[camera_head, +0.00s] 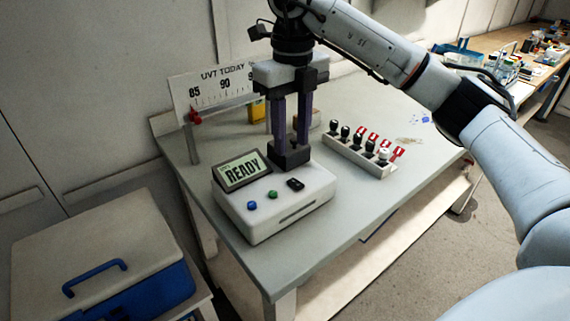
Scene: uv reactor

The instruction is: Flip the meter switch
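The meter (262,208) is a white box at the front of the grey-green table, with a tilted screen (242,171) reading READY. On its top are a blue button (251,205), a green button (272,194) and a small black switch (295,184). My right gripper (290,158) points down just behind the meter's back edge, above and behind the black switch. Its dark fingertips look drawn together, with nothing seen between them. Whether they touch the meter cannot be told. My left gripper is not in view.
A UVT TODAY scale board (215,88) with a red pointer stands at the back left. A white rack (358,156) with several black knobs and red tags is right of the gripper. A blue-handled cooler (95,265) is at lower left. The table's right part (420,150) is mostly clear.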

